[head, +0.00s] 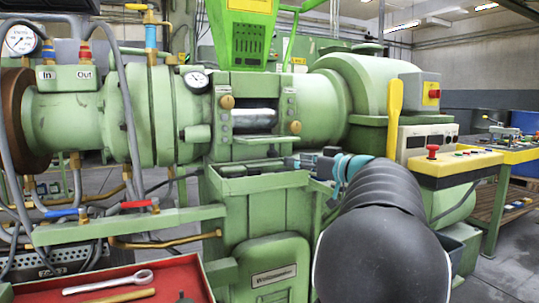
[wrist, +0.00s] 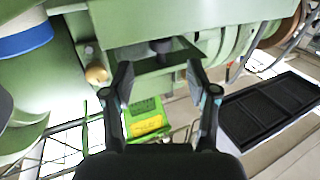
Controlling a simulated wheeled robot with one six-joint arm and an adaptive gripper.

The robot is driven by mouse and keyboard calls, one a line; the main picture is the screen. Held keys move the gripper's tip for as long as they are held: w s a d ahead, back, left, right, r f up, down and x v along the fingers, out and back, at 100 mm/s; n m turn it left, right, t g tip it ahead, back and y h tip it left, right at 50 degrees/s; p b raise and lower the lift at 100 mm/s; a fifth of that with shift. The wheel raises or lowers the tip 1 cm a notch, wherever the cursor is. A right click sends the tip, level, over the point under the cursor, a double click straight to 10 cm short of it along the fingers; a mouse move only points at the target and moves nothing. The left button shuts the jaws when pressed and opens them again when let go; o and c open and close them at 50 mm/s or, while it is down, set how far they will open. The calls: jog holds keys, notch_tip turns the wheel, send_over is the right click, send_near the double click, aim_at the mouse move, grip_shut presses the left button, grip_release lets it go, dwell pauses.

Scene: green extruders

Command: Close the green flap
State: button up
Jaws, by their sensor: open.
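The green flap appears to be the flat ledge (head: 262,139) below the rectangular opening in the middle of the green extruder. It sticks out toward me, and a metallic roller (head: 255,119) shows in the opening above it. My gripper (head: 300,161) is to the right of the flap and lower, small and partly hidden by my arm. In the wrist view my gripper (wrist: 157,65) is open with nothing between its fingers. A green plate (wrist: 145,53) lies beyond the fingertips; I cannot tell whether they touch it.
A green hopper (head: 238,35) stands above the opening. A yellow lever (head: 394,118) and control panel (head: 450,165) are at the right. A red tray (head: 190,276) with tools is front left.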

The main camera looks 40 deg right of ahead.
aim_at(276, 156)
jog(key=w, duration=0.3)
jog(key=w+a+p, duration=0.1)
jog(key=w, duration=0.5)
jog(key=shift+w+a+p, duration=0.3)
jog(key=shift+p, duration=0.05)
grip_shut()
